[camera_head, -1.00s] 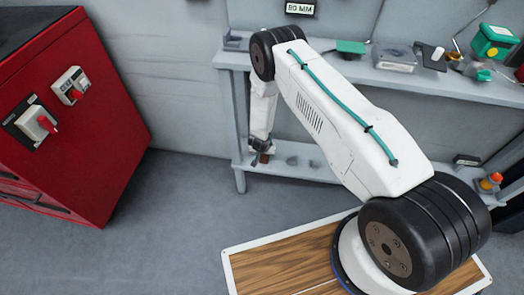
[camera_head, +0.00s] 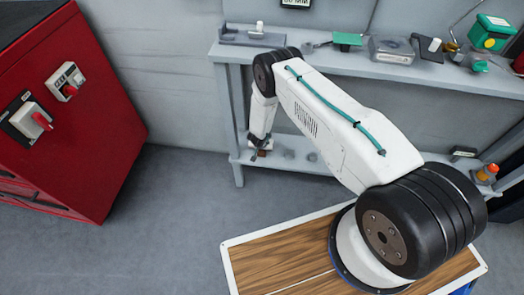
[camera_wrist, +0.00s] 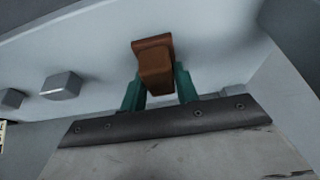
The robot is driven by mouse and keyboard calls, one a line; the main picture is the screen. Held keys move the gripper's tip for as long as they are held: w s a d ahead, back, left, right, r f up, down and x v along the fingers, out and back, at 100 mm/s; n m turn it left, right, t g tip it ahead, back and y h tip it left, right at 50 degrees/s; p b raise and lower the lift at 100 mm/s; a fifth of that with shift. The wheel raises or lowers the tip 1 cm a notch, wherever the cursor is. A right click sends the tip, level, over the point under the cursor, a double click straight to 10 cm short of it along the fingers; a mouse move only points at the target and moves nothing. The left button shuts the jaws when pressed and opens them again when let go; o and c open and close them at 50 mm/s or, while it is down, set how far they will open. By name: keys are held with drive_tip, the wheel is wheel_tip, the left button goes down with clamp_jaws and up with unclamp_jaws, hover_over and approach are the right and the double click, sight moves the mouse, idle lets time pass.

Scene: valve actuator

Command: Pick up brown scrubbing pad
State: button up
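The brown scrubbing pad (camera_wrist: 154,62) is a small brown block at the top middle of the wrist view. My gripper (camera_wrist: 160,82) has its two teal fingers on either side of the pad's near part. The gap between fingers and pad is very small, and I cannot tell whether they press on it. In the head view, my gripper (camera_head: 260,148) reaches down to the left end of the bench's lower shelf. The pad (camera_head: 265,152) shows there as a tiny brown patch, mostly hidden by the gripper.
Grey blocks (camera_wrist: 61,86) lie on the lower shelf left of the pad. The bench's upper shelf (camera_head: 290,52) is above my gripper and carries several items. A bench leg (camera_head: 236,115) stands close left. A red cabinet (camera_head: 70,130) is at far left, with open floor between.

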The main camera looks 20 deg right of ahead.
drive_tip(key=c, duration=0.4)
drive_tip(key=shift+r, duration=0.1)
drive_tip(key=shift+r, duration=0.6)
drive_tip(key=shift+d+v, duration=0.2)
drive_tip(key=shift+v, duration=1)
drive_tip(key=s+r, duration=0.1)
drive_tip(key=s, duration=1.4)
drive_tip(key=shift+r, duration=0.2)
drive_tip(key=shift+s, duration=0.1)
